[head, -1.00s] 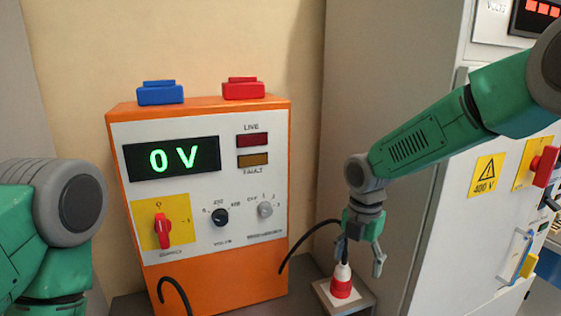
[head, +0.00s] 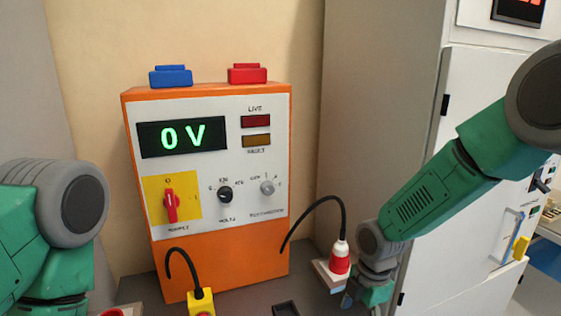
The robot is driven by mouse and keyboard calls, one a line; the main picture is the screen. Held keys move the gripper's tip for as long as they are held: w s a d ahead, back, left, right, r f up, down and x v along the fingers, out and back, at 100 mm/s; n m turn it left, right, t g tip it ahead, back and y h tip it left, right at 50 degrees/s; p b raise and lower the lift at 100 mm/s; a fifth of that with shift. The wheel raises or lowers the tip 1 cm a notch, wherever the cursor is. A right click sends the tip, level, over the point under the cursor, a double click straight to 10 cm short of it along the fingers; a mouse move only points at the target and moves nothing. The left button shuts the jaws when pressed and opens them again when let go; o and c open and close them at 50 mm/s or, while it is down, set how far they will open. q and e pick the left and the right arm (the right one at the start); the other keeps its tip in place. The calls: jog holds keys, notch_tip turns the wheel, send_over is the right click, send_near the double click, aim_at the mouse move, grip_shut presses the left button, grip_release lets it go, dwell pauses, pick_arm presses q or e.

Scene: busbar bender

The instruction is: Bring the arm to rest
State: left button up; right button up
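The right arm comes in from the right. Its wrist and the top of my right gripper (head: 372,293) are at the lower edge of the head view, beside the red and white plug (head: 340,262). The fingers are mostly cut off or hidden, so I cannot tell whether they are open or touch anything. The plug stands upright on a small pale holder (head: 323,273), with a black cable looping from its top. On the left only my arm's joint and links show; the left gripper is out of view.
The orange test unit (head: 222,262) reads 0 V, with a red switch (head: 170,205) and two knobs. Blue (head: 170,76) and red (head: 247,73) blocks sit on top. A yellow plug (head: 201,301) is at the bottom. The grey cabinet (head: 455,200) stands close behind the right arm.

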jog(key=s+d+f+m+b, duration=0.3)
jog(key=s+f+m+b, duration=0.3)
jog(key=s+f+m, duration=0.75)
pick_arm(q)
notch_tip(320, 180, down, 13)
jog(key=b, duration=0.6)
pick_arm(e)
jog(key=s+d+f+m, duration=0.4)
jog(key=s+f, duration=0.2)
jog(key=s, duration=0.2)
jog(key=s+d+f+m+h, duration=0.1)
jog(key=s+d+f+m, duration=0.3)
jog(key=s, duration=0.5)
notch_tip(320, 180, down, 3)
jog(key=shift+s+d+r+t, duration=0.1)
jog(key=shift+s+d+t, duration=0.15)
jog(key=shift+t, duration=0.15)
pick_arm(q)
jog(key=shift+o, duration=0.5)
pick_arm(e)
jog(key=shift+w+m, duration=0.15)
jog(key=shift+m, duration=0.1)
